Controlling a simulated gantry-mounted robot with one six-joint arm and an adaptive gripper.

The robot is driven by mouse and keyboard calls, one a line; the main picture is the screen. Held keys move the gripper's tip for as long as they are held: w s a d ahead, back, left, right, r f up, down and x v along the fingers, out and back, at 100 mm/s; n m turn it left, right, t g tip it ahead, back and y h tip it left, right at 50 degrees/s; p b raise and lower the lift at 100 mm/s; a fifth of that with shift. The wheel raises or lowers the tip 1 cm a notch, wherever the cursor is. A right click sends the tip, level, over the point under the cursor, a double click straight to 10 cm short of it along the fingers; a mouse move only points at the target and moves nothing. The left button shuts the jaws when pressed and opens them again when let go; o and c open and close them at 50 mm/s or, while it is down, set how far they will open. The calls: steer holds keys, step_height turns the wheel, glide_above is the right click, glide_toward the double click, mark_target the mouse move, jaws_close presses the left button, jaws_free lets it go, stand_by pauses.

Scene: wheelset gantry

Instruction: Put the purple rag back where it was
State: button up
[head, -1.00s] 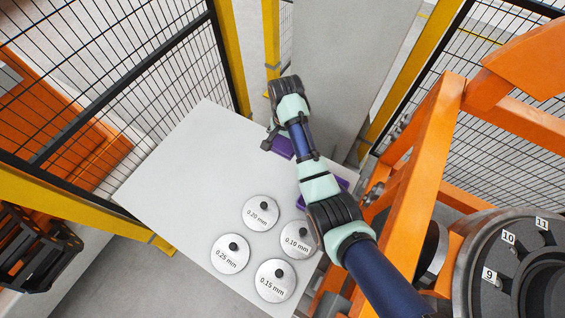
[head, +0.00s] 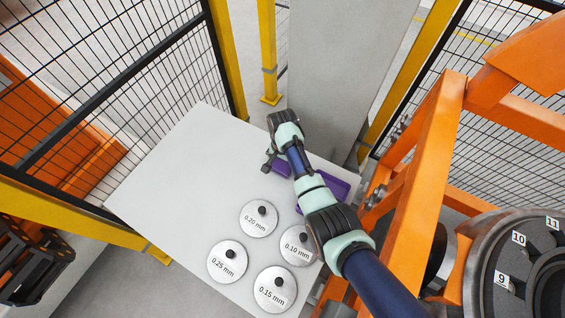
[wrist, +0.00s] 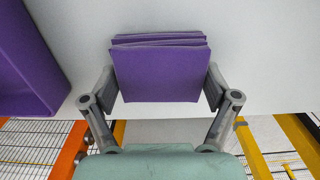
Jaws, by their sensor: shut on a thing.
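The purple rag (wrist: 160,72) is a folded stack between the two fingers of my gripper (wrist: 160,92) in the wrist view. The fingers press on its left and right sides. In the head view the rag (head: 282,168) shows partly beside my gripper (head: 270,165), over the far right part of the white table. I cannot tell whether it touches the table. A purple tray (wrist: 25,65) with raised walls lies to the left of the rag in the wrist view, apart from it. In the head view the tray (head: 340,184) is partly hidden by my arm.
Several round silver discs with black knobs, such as the 0.20 mm disc (head: 258,218), lie on the near part of the white table (head: 165,165). The table's left part is clear. A grey column (head: 335,75) stands behind it, and an orange frame (head: 420,165) stands right.

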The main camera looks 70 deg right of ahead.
steer(key=shift+f, duration=0.1)
steer(key=o, duration=0.9)
step_height(320, 180, up, 12)
steer(key=p, duration=0.3)
